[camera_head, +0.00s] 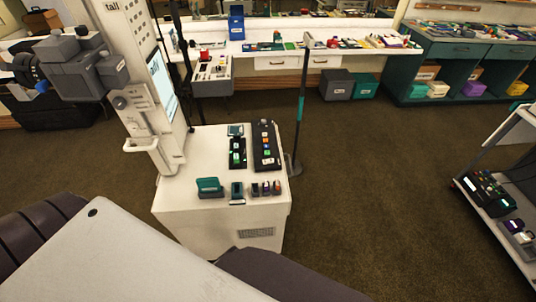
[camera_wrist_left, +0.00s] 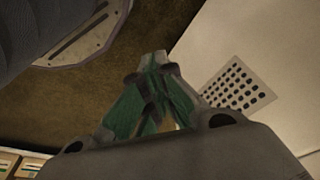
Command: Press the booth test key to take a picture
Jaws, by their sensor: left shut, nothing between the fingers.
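The white booth cabinet (camera_head: 180,215) stands in the middle of the head view, with a tall column and screen (camera_head: 160,85) at its back left. On its top lie a small black key panel (camera_head: 238,146) with green keys and a longer black panel (camera_head: 265,140) with several coloured keys. The labels are too small to read, so I cannot tell which is the test key. My left gripper (camera_wrist_left: 160,65), with green fingers, is shut and empty in the left wrist view. Beside it is the cabinet's white side with a vent grille (camera_wrist_left: 238,88). My right gripper is in neither view.
A teal block (camera_head: 209,187) and several small items (camera_head: 265,188) stand along the cabinet top's front edge. A thin dark post (camera_head: 301,105) rises just right of the cabinet. A shelf (camera_head: 505,205) stands far right. Brown carpet (camera_head: 380,185) between is clear.

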